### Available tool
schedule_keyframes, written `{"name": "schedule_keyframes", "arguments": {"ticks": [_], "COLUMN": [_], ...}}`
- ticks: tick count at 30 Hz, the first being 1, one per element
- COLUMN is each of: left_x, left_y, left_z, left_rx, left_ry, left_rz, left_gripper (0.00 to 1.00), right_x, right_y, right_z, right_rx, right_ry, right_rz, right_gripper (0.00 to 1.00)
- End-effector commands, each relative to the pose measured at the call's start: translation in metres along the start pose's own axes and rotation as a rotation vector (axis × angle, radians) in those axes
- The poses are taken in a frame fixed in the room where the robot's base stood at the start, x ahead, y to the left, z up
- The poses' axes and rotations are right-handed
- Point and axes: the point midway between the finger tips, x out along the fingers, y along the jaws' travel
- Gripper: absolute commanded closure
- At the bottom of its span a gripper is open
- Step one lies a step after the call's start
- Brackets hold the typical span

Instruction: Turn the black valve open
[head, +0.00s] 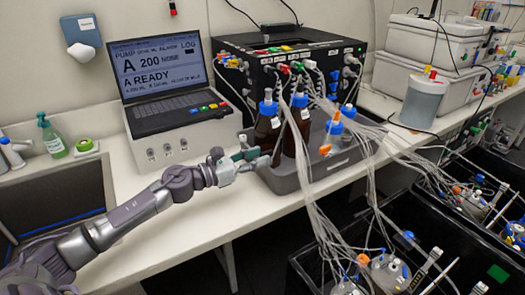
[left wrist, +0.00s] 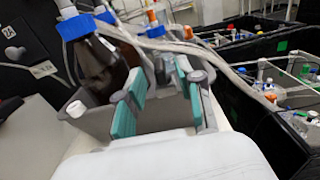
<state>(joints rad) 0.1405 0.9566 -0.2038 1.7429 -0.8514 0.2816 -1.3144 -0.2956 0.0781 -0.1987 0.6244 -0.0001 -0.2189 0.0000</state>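The front of the black pump box (head: 262,75) carries a row of small coloured fittings, red, green, yellow and pale, with tubes on them. I cannot single out a black valve there; tubes and bottles cover part of the front. My left gripper (head: 256,160) is at the near left edge of the grey tray, below the fittings and in front of the brown bottles. In the left wrist view its two teal-padded fingers (left wrist: 160,98) stand apart with no object clearly held between them. My right gripper is in neither view.
The grey tray (head: 330,165) holds brown bottles (head: 267,128) with blue caps. A laptop-like controller (head: 165,80) stands to the left. Many clear tubes hang towards black bins (head: 440,260) at the right. The bench front (head: 200,225) is bare.

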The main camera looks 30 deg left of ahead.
Motion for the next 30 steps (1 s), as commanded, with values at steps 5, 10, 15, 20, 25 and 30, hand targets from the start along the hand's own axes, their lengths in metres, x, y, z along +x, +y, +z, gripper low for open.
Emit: {"name": "schedule_keyframes", "arguments": {"ticks": [5,10,15,20,25,30], "left_x": [0.017,0.021,0.021,0.021,0.021,0.021], "left_y": [0.000,0.000,0.000,0.000,0.000,0.000], "left_z": [0.001,0.000,-0.001,-0.001,-0.001,0.000], "left_rx": [-0.001,0.001,0.000,0.000,0.000,-0.001], "left_ry": [-0.001,0.001,0.001,0.001,0.001,0.001], "left_rz": [0.001,0.000,0.000,0.000,0.000,0.002], "left_gripper": [0.64,0.64,0.64,0.87,1.00,1.00], "right_x": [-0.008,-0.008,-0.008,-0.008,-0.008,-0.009], "right_y": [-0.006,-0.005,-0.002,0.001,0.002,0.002], "right_z": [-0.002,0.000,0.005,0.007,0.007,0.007], "right_rx": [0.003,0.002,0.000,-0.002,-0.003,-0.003], "right_ry": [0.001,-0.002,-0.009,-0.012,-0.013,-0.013], "right_rz": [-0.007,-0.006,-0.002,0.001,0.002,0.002], "right_gripper": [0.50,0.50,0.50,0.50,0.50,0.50]}}
